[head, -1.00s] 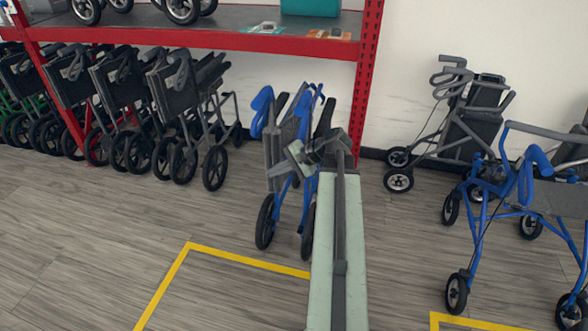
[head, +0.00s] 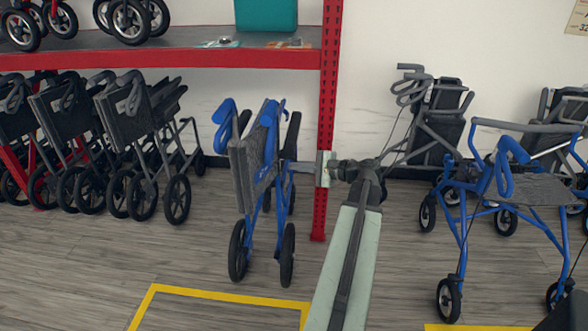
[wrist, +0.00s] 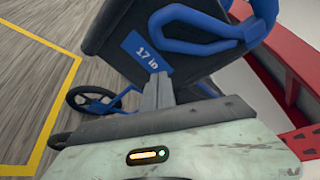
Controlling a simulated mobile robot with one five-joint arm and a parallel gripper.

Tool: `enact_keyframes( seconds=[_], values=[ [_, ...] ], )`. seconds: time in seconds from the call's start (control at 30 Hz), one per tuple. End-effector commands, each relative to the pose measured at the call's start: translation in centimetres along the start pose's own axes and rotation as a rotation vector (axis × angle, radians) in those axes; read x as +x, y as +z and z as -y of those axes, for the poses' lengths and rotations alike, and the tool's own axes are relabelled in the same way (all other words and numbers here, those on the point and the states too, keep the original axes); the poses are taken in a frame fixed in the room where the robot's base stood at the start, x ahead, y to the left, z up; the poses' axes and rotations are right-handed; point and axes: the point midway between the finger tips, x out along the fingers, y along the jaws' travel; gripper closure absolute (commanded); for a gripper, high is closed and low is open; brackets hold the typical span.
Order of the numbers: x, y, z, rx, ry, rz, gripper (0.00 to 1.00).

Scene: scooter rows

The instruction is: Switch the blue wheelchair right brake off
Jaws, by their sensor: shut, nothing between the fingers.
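The blue wheelchair (head: 253,162) stands folded on the floor in the head view, with blue handles, a dark grey panel and black wheels. In the wrist view its dark panel (wrist: 108,38) carries a blue "17 in" label, with a blue looped handle above right and a wheel at lower left. My gripper (head: 288,166) points left at the wheelchair's right side in the head view. In the wrist view my gripper (wrist: 157,82) is shut and empty, its tips close to the panel's lower edge; contact cannot be told. I cannot make out the right brake lever or its position.
A red shelf post (head: 325,110) stands just behind my gripper. Folded dark wheelchairs (head: 130,110) are at left. A blue rollator (head: 500,190) and a grey one (head: 435,125) stand at right. Yellow tape (head: 225,291) marks the floor in front, which is clear.

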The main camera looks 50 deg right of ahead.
Motion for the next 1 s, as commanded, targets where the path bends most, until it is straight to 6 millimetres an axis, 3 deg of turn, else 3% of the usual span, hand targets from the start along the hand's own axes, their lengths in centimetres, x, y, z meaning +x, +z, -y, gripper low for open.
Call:
enact_keyframes(
  seconds=[0.3, 0.4, 0.53, 1.0],
  values=[
    [7.2, -0.1, -0.2, -0.001, 0.002, 0.003, 1.0],
    [6.4, 2.2, 0.2, -0.001, 0.002, 0.001, 1.0],
    [5.9, 3.5, 0.1, -0.001, 0.002, 0.001, 1.0],
    [5.7, 3.9, 0.0, 0.001, 0.002, 0.001, 1.0]
  ],
)
